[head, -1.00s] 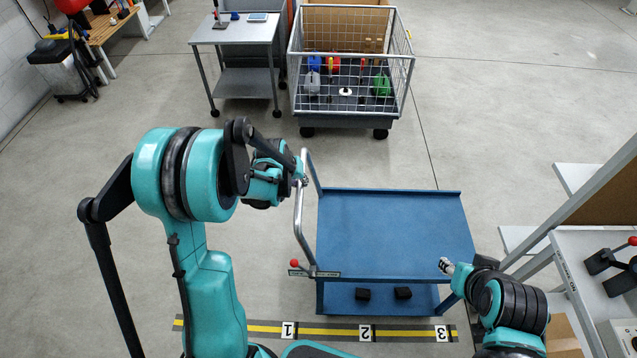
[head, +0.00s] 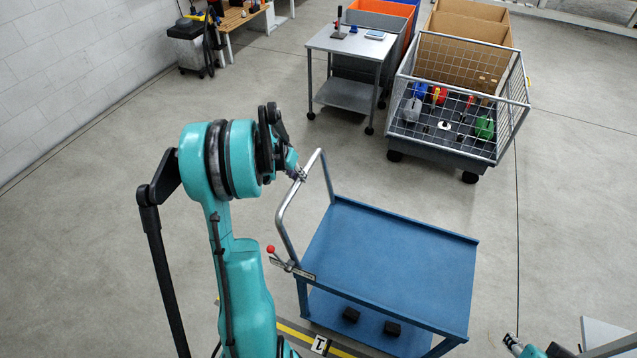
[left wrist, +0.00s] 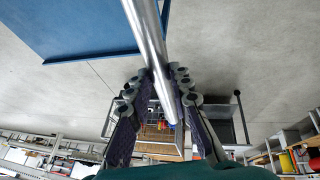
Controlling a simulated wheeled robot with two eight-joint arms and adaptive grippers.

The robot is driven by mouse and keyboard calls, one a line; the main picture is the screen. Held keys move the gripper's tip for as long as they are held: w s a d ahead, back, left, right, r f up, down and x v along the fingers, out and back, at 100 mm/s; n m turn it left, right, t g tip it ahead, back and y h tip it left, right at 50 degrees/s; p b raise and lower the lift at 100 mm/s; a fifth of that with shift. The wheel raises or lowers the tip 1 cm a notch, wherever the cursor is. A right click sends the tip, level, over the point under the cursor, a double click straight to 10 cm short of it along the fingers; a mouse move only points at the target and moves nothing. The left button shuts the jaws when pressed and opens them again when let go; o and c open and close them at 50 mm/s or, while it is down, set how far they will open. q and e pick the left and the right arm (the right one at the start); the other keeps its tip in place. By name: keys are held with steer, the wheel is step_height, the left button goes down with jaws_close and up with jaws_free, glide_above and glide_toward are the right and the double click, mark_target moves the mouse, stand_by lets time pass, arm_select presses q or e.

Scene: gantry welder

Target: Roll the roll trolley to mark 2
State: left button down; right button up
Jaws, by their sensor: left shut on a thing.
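The blue roll trolley (head: 385,250) stands right of centre in the head view, with a grey tube handle (head: 283,215) at its left end. My left gripper (head: 299,174) is shut on the upper part of that handle. In the left wrist view the handle tube (left wrist: 150,50) runs between the fingers. A red-knobbed lever (head: 271,249) sits low on the handle. A plate marked 1 (head: 319,344) lies on the floor strip near the trolley's near left corner. Marks 2 and 3 are out of view. My right gripper (head: 512,343) is at the bottom right, too small to read.
A wire-mesh cart (head: 460,95) with several coloured items stands behind the trolley. A grey side table (head: 350,45) is to its left. A yellow-black strip (head: 290,330) runs along the near floor.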

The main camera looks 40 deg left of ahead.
arm_select(q)
steer(key=shift+s+a, duration=0.2)
steer(key=shift+a, duration=0.6)
steer(key=shift+s+a, duration=0.25)
steer(key=shift+a, duration=0.55)
steer(key=shift+s+a, duration=0.2)
steer(key=shift+a, duration=0.6)
steer(key=c, duration=1.4)
jaws_free()
steer(key=shift+o, duration=0.2)
steer(key=v, duration=1.2)
